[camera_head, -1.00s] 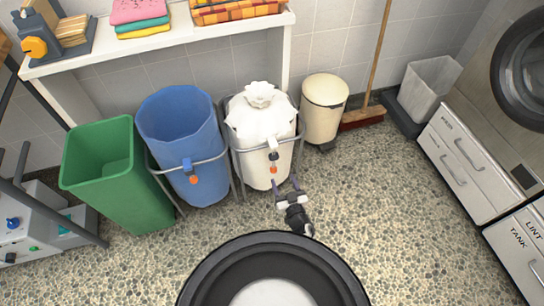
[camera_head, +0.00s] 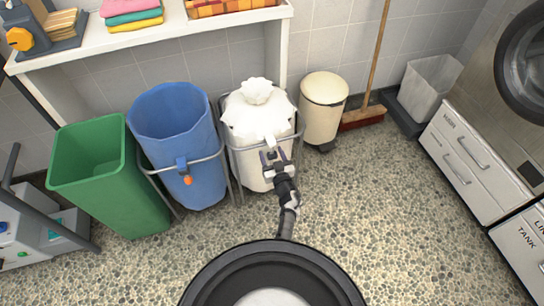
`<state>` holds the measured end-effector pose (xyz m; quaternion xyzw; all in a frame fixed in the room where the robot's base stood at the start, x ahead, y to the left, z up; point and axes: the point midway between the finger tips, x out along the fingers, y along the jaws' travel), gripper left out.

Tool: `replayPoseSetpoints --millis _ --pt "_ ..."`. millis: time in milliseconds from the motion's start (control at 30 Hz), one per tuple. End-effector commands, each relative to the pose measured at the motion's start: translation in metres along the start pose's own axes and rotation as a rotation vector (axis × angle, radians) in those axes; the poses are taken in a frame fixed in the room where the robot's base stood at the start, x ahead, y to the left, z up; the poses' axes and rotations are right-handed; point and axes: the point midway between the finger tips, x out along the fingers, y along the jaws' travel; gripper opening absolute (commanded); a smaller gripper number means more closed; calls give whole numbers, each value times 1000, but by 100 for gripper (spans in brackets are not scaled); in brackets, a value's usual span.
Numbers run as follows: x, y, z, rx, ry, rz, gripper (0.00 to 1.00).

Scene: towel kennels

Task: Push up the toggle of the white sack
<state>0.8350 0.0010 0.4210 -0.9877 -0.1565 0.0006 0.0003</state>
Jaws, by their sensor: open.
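The white sack (camera_head: 250,120) stands upright in a metal frame, its top gathered into a knot. Its toggle (camera_head: 270,146) shows as a small dark piece at the front of the frame, just beyond my fingertips; its orange tip is hidden by my gripper.
A blue sack (camera_head: 172,125) in a frame with an orange-tipped toggle (camera_head: 187,180) stands left of the white sack. A green bin (camera_head: 110,180) is further left. A cream pedal bin (camera_head: 322,110) stands close on the right. The speckled floor (camera_head: 390,220) is clear at front right.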

Motion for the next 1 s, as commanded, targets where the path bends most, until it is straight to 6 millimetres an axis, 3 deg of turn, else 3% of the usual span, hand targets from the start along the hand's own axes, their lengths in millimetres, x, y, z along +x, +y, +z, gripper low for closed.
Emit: replayPoseSetpoints --millis 233,667,1000 --pt "0 0 0 0 0 0 58" --pt "0 0 0 0 1 0 2" --pt "0 0 -11 0 1 -1 0"
